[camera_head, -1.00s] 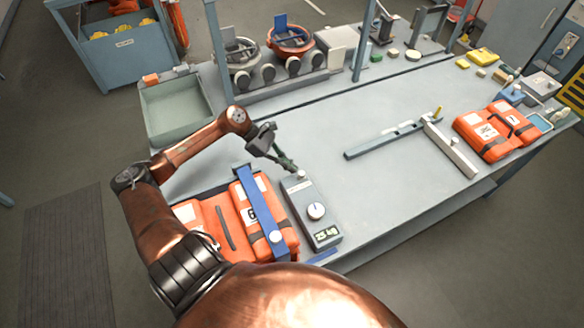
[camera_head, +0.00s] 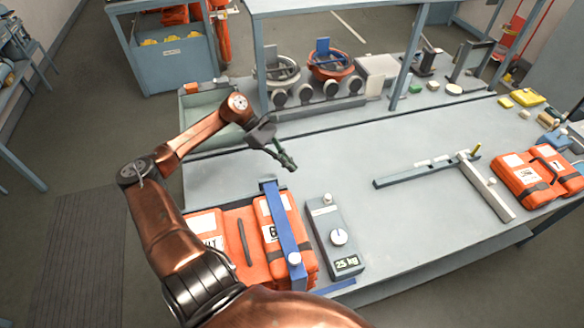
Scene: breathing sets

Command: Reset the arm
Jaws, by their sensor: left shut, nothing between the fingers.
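My left arm comes in from the left, and my left gripper (camera_head: 287,163) is shut and empty. It hangs above the bench (camera_head: 360,145), behind a grey scale box (camera_head: 337,235) with a white knob and a display reading 25 kg. The gripper appears clear of the box. To the left of the box lies an orange pack (camera_head: 235,243) with a blue bar (camera_head: 282,222) across it. My right gripper is not in view.
A second orange pack (camera_head: 528,180) lies at the bench's right, beside a grey T-shaped bar fixture (camera_head: 485,187). A green tray (camera_head: 205,118) stands at the back left. Breathing sets (camera_head: 328,62) stand behind under a shelf. The bench's middle is clear.

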